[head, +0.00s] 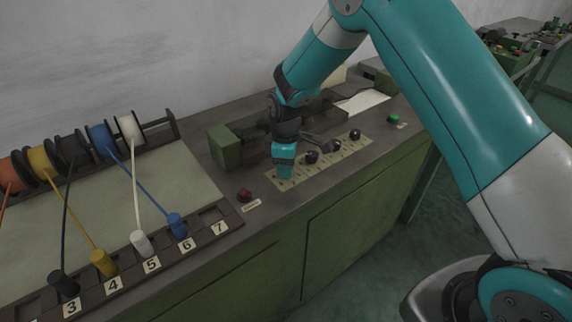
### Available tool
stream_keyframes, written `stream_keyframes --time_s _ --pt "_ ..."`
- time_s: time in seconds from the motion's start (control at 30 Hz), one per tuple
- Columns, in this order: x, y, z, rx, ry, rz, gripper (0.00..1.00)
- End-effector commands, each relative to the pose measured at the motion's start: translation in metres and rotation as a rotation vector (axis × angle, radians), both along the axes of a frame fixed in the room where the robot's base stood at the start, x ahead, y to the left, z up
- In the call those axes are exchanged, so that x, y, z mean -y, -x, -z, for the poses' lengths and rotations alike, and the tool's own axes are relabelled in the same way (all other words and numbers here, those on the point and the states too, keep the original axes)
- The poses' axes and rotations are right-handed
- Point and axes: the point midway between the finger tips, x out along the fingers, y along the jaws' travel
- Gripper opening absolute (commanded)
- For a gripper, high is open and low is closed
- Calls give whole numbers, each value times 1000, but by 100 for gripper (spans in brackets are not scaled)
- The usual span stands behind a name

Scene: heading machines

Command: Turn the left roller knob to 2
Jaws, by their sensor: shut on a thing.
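My gripper (284,172) points down over the left end of a pale dial panel (290,184) on the machine top. It is shut on the left roller knob, which its fingers hide. I cannot read that knob's pointer or its numbers. To the right on the panel are black knobs, one (311,157) close beside my gripper and others farther right, such as the far one (355,135).
A red button (244,195) is left of my gripper, and a green button (393,119) lies beyond the panel's right end. A green block (225,147) stands behind left. Colored spools with wires and a numbered plug rack (200,240) fill the left.

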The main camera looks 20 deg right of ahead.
Motion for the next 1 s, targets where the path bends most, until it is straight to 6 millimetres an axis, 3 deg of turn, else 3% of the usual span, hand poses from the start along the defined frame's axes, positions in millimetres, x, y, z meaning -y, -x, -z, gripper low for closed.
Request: stream_keyframes --time_s 0.37,1.0 --pt "0 0 0 1 0 118 11" --pt "1 -1 -1 1 0 691 11"
